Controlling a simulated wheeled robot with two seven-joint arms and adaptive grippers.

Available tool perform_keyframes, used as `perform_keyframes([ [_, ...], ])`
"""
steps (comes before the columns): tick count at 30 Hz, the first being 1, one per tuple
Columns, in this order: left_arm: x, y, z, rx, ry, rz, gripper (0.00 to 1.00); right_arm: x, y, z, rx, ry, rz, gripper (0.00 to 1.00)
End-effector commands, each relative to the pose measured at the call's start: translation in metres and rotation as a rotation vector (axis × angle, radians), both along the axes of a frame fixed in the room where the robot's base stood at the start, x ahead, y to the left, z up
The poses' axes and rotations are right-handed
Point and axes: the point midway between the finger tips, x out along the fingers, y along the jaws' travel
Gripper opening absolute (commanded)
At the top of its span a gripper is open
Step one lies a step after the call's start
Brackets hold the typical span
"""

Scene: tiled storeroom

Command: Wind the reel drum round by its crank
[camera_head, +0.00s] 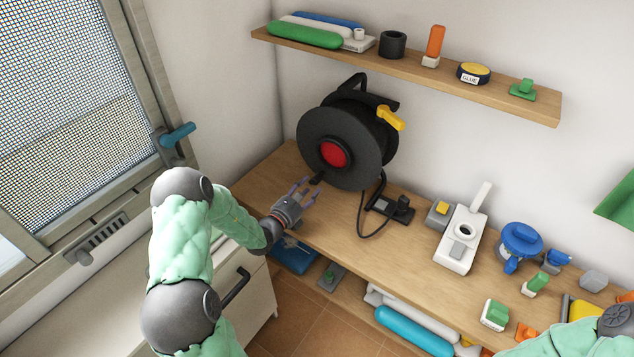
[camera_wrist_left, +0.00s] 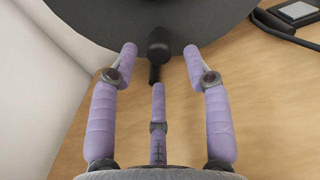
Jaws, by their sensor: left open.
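The black reel drum (camera_head: 352,128) with a red hub (camera_head: 334,153) stands upright on the wooden bench against the wall. Its dark disc (camera_wrist_left: 225,30) fills the top of the left wrist view. The crank handle, a short black knob (camera_head: 317,179), sticks out at the lower front of the disc. In the left wrist view the crank handle (camera_wrist_left: 158,48) lies ahead of the fingers, near the middle. My left gripper (camera_head: 302,189) has purple fingers and is open and empty just short of the crank; its fingers (camera_wrist_left: 160,70) spread around the handle's line. My right gripper is out of view.
A black cable runs from the reel to a plug block (camera_head: 388,208) on the bench (camera_head: 405,243). A white device (camera_head: 461,239) and small coloured items stand farther right. A shelf (camera_head: 420,76) with several objects hangs above. A window with a blue handle is at left.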

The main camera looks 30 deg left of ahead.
Motion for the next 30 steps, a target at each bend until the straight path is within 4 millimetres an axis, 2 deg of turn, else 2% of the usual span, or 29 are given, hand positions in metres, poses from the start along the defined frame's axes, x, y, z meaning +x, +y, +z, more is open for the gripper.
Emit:
perform_keyframes([
  [3,0.021,-0.002,-0.002,0.001,-0.002,-0.002,0.49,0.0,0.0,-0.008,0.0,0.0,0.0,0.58],
  [9,0.044,-0.003,-0.001,0.001,0.0,-0.002,0.49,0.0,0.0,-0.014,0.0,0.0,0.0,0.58],
  [14,0.051,-0.003,-0.001,0.0,0.001,0.0,0.49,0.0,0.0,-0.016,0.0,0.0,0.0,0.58],
  [22,0.052,-0.003,0.0,-0.001,0.001,0.0,0.49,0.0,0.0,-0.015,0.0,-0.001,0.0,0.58],
  [27,0.052,-0.003,0.0,-0.001,0.001,0.0,0.01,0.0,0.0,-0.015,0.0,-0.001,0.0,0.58],
  [30,0.052,-0.003,0.0,-0.001,0.002,0.0,0.0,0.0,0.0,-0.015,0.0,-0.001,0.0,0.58],
])
